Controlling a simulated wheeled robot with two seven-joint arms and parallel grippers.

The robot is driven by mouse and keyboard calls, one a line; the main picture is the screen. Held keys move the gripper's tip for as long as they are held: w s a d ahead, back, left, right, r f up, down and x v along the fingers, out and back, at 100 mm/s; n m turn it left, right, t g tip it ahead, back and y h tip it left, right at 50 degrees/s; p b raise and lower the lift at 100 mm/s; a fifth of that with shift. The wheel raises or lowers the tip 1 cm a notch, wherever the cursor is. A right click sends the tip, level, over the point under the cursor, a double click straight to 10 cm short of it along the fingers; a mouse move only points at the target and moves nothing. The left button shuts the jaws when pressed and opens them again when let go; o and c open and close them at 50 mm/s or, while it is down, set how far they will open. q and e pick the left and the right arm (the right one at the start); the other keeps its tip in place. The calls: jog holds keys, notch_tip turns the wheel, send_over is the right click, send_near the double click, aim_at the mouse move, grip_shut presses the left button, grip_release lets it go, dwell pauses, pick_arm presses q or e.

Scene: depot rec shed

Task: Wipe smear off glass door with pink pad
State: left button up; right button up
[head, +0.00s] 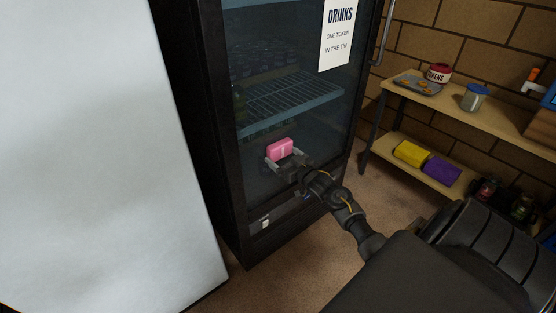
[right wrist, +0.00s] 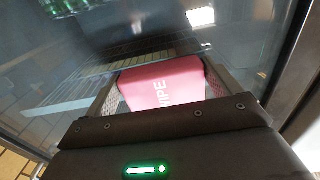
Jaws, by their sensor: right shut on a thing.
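The pink pad (head: 281,149) is held in my right gripper (head: 287,158), in front of the lower part of the glass door (head: 300,112) of the drinks fridge. In the right wrist view the pink pad (right wrist: 162,84) sits between both fingers of the right gripper (right wrist: 161,90), with white lettering on it. The pad is at or very close to the glass; I cannot tell whether it touches. No smear can be made out on the glass in either view. My left gripper is not in view.
A white panel (head: 85,150) stands at the left. A wooden shelf unit (head: 480,103) at the right holds a red-lidded tub (head: 438,72), a jar (head: 474,97), a yellow block (head: 411,153) and a purple block (head: 441,171). A DRINKS sign (head: 338,34) is on the door. Carpet is clear before the fridge.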

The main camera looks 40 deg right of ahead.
aim_at(291, 152)
jog(key=shift+d, duration=0.1)
jog(key=shift+s+d, duration=0.1)
jog(key=shift+d, duration=1.7)
jog(key=shift+d+b, duration=0.15)
jog(key=shift+b, duration=0.15)
jog(key=d, duration=0.3)
jog(key=shift+d, duration=0.2)
jog(key=shift+a+r, duration=0.1)
